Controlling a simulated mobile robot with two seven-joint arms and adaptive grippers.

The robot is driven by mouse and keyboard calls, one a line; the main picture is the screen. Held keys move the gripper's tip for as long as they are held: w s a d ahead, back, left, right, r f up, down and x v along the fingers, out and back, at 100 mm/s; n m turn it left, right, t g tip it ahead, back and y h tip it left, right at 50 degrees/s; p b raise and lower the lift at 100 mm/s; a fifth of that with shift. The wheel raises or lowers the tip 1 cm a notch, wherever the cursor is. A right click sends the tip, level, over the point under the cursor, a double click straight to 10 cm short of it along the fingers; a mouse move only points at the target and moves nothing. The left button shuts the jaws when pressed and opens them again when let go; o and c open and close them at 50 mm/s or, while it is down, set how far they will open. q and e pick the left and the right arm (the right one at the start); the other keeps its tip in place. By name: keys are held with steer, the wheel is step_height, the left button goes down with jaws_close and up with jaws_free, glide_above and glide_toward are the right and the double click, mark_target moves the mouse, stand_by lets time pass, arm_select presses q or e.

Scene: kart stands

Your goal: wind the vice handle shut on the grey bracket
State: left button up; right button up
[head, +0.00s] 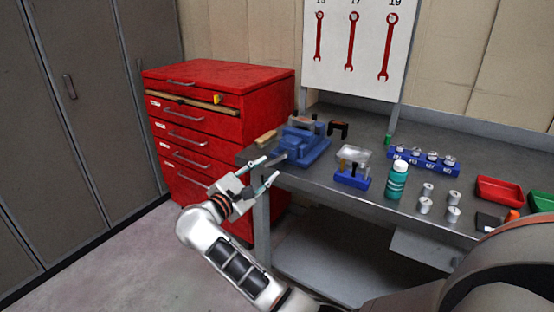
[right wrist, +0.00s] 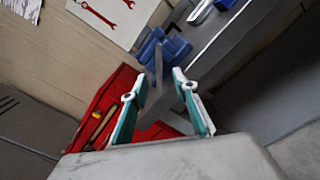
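The blue vice (head: 305,146) is at the left end of the grey bench and also shows in the right wrist view (right wrist: 172,46). A greyish piece (head: 302,121) shows at its jaws; I cannot tell for sure that it is the bracket. A thin grey bar (right wrist: 158,66), apparently the vice handle, shows in the right wrist view. My right gripper (head: 270,168) is open in front of the vice, off the bench's left edge. In the wrist view its fingertips (right wrist: 159,82) appear on either side of the bar, with gaps; contact is not visible. My left gripper is not in view.
A red drawer cabinet (head: 262,98) stands left of the bench. A blue stand (head: 352,180), a green bottle (head: 397,181), several metal cylinders (head: 425,204) and a red tray (head: 498,190) are on the bench right of the vice. Open floor lies at the left.

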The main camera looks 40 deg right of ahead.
mark_target(274, 162)
steer(key=x, duration=0.6)
steer(key=shift+w+d, duration=0.1)
steer(key=shift+d, duration=0.2)
jaws_close()
